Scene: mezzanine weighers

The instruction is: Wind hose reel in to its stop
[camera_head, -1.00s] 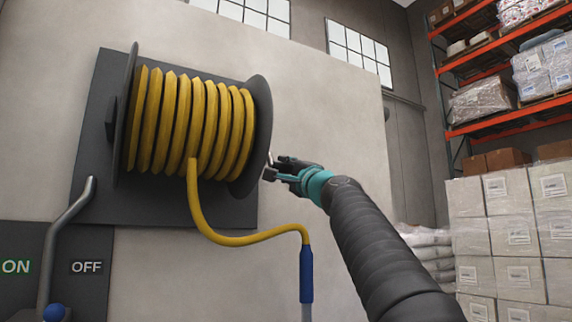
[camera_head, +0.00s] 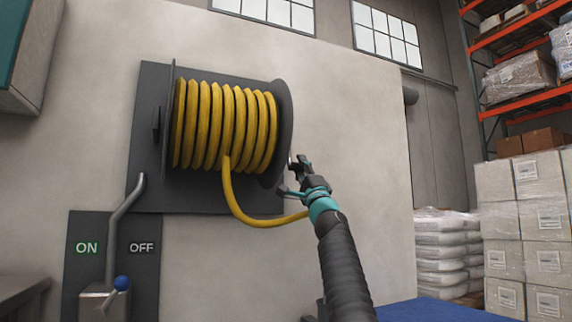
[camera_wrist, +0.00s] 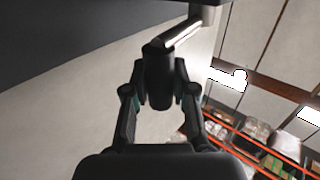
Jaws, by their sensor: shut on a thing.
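The hose reel (camera_head: 284,105) is mounted on a dark wall plate, with yellow hose (camera_head: 215,125) wound around its drum. A loose length of hose hangs from the drum and passes behind my arm, which hides its end. My gripper (camera_head: 298,168) is at the right side of the reel, beside the outer flange. In the wrist view, my gripper (camera_wrist: 160,95) is shut on a dark crank handle (camera_wrist: 158,72), which joins a pale metal crank arm (camera_wrist: 184,34). Most of the crank is hidden in the head view.
Wrapped boxes (camera_head: 520,225) and white sacks (camera_head: 440,250) stand at the right, below orange racking. A blue surface (camera_head: 440,311) lies at the bottom right.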

